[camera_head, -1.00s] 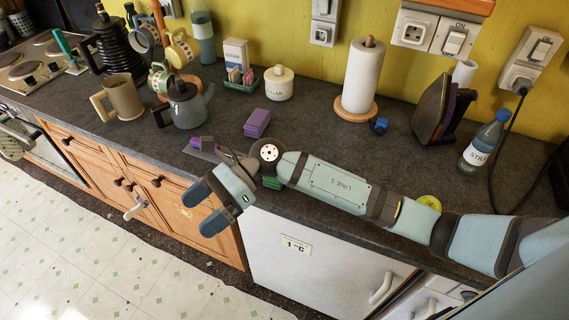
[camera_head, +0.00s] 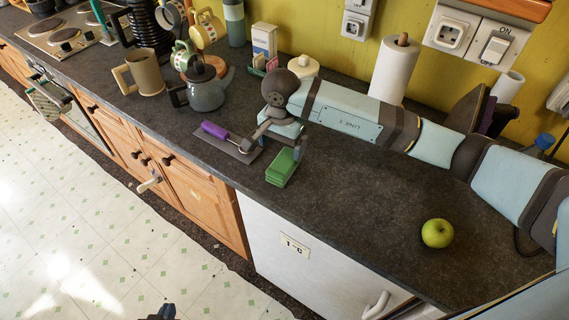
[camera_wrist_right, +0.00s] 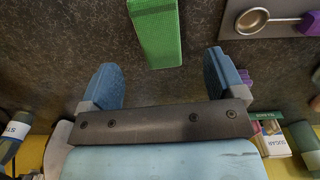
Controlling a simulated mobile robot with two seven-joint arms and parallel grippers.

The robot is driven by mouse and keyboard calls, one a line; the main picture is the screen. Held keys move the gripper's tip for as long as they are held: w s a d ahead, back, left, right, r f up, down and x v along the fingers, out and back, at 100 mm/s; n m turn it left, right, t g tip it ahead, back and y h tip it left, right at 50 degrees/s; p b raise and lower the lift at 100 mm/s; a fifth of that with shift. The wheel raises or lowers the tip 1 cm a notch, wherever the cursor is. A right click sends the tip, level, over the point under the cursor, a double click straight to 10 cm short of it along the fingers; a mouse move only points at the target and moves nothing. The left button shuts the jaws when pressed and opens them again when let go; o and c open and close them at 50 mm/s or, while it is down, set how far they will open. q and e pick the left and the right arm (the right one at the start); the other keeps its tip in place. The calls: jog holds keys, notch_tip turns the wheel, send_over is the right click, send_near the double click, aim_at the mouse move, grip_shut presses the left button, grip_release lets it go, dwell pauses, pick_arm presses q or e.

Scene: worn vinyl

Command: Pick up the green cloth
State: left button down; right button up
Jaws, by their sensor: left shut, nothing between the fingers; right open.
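The green cloth (camera_head: 283,168), a folded block, lies on the dark worktop near its front edge. It also shows in the right wrist view (camera_wrist_right: 156,35), ahead of my right gripper (camera_wrist_right: 164,78) and between the lines of its two spread fingers. My right gripper is open and empty; a gap shows between its fingers and the cloth. In the head view my right gripper (camera_head: 288,136) is beside the cloth's far end, partly hidden by its own wrist. My left gripper (camera_head: 160,313) shows only as a small shut tip at the bottom edge.
A scoop with a purple handle (camera_head: 215,130) lies on a grey mat (camera_head: 232,152) left of the cloth. A teapot (camera_head: 205,91) and a mug (camera_head: 145,73) stand further left. A green apple (camera_head: 437,233) sits to the right, with clear worktop around it.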

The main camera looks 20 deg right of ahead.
aim_at(283, 164)
notch_tip(283, 164, down, 3)
jog(key=shift+f, duration=0.1)
notch_tip(283, 164, down, 4)
jog(key=shift+s+d+p, duration=0.1)
jog(key=shift+p, duration=0.7)
jog(key=shift+f, duration=0.6)
jog(key=c, duration=1)
jog(key=shift+r, duration=0.1)
notch_tip(283, 164, up, 20)
jog(key=b, duration=0.2)
jog(key=shift+b, duration=0.35)
